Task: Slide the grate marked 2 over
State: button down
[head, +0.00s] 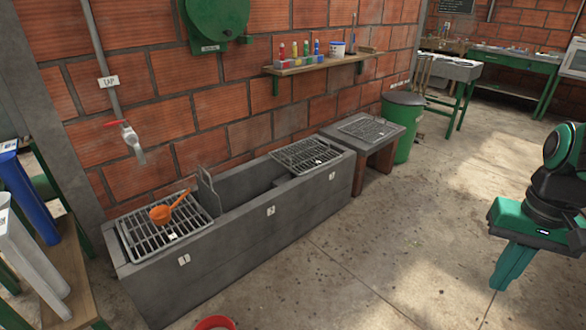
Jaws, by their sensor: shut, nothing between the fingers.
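A long grey concrete trough (238,235) stands along the brick wall. A metal grate (140,236) lies over its left end with an orange ladle (165,211) on top. A second grate (303,150) lies over its right end. A third grate (362,127) lies on a low bench just beyond. Each grate bears a small white tag, too small to read, so I cannot tell which is marked 2. The trough's middle is open, with an upright grey plate (207,190) beside the left grate. My gripper (508,272) is shut and empty at the far right, well away from the grates.
A tap (131,140) hangs above the left grate. A shelf (320,62) with small bottles is on the wall. A green bin (401,125) stands past the bench. A red bowl (214,323) sits at the bottom edge. The floor between trough and gripper is clear.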

aim_at(286, 156)
jog(key=z, duration=0.55)
jog(key=i, duration=1.7)
jog(key=u, duration=0.35)
jog(key=i, duration=1.25)
jog(key=u, duration=1)
jog(key=i, duration=0.55)
jog(key=u, duration=0.25)
